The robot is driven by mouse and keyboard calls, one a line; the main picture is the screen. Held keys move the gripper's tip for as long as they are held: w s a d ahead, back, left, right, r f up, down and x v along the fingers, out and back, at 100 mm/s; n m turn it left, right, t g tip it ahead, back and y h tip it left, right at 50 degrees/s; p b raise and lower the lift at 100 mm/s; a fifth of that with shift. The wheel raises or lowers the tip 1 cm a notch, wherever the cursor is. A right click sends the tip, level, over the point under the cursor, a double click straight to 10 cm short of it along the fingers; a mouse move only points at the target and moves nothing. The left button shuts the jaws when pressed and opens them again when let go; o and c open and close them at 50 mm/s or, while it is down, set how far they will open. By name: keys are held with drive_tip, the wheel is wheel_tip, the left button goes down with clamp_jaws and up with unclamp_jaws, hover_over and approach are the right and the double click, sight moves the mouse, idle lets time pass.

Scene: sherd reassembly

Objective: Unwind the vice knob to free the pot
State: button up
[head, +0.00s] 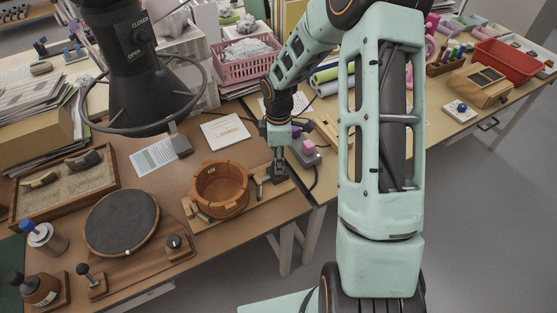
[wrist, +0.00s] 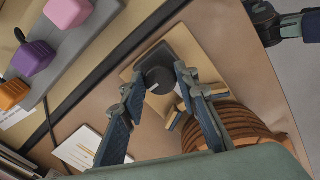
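The terracotta pot (head: 222,188) stands upright on the light wooden board of the vice (head: 203,222), with jaw pieces at its sides. In the wrist view the pot's ribbed wall (wrist: 246,127) is at the lower right, partly behind a finger. The dark round vice knob (wrist: 160,79) with a pale mark sits on a black block (wrist: 178,50) at the board's end. My gripper (wrist: 160,84) is open, with a fingertip on each side of the knob and gaps visible. In the head view my gripper (head: 279,152) is over the block, and the knob is hidden.
A grey tray with pink, purple and orange blocks (wrist: 68,12) lies beside the vice. A dark turntable (head: 122,222), a sand tray (head: 62,180), a white card (head: 225,131) and a pink basket (head: 245,62) surround it. The table's front edge is close to the vice.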

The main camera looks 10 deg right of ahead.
drive_tip(key=o, duration=0.4)
wheel_tip(320, 180, up, 12)
idle(0.5)
idle(0.3)
